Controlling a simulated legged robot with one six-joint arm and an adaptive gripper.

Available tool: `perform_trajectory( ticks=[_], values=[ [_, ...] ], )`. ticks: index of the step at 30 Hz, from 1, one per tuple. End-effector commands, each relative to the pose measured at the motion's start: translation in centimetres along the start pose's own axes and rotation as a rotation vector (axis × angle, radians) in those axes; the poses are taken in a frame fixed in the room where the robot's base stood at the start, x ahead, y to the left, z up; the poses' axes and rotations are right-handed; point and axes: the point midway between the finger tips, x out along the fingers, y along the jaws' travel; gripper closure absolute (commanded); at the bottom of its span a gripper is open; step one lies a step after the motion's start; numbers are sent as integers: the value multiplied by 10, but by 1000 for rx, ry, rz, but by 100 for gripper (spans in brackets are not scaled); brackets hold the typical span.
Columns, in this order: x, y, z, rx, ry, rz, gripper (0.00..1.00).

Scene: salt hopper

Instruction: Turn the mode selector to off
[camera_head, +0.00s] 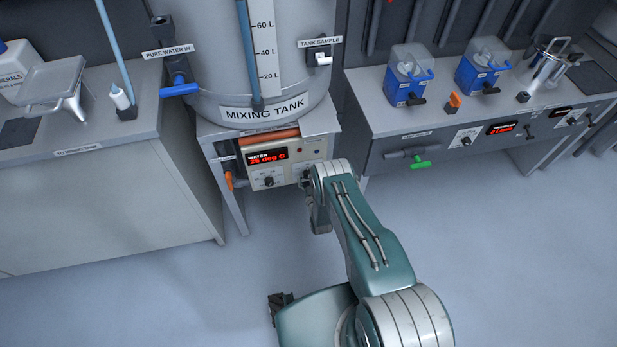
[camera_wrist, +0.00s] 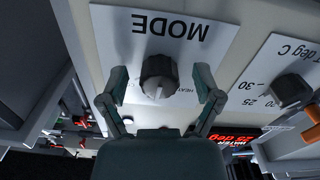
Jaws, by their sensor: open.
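The mode selector is a dark round knob (camera_wrist: 158,76) on a white plate lettered MODE (camera_wrist: 172,26), upside down in the wrist view. A light pointer mark on the knob faces the bottom of that picture. Small lettering beside the knob is partly hidden, and I cannot read an off mark. My gripper (camera_wrist: 161,80) is open, with one finger on each side of the knob and visible gaps between. In the head view, the control panel (camera_head: 286,150) sits under the mixing tank, and my arm hides most of its right end.
A temperature knob (camera_wrist: 290,90) sits close beside the mode plate; it also shows in the head view (camera_head: 268,182). A red display (camera_head: 268,157) reads WATER 25 deg C. An orange valve handle (camera_head: 229,181) hangs at the panel's left. The floor in front is clear.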

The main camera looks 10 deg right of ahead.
Motion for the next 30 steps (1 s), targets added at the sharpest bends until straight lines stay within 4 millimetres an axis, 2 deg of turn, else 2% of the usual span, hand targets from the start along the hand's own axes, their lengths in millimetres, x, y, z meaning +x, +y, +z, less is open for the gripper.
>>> perform_trajectory(
  ticks=[2, 3, 8, 9, 27, 28, 29, 30],
  values=[
    [0, 0, 0, 0, 0, 0, 17],
    [0, 0, 0, 0, 0, 0, 26],
    [0, 0, 0, 0, 0, 0, 98],
    [0, 0, 0, 0, 0, 0, 100],
    [1, 0, 0, -72, 1, -2, 99],
    [1, 0, -1, -72, 1, -2, 38],
    [1, 0, -1, -72, 1, -2, 25],
    [0, 0, 0, -72, 1, -2, 17]
  ],
)
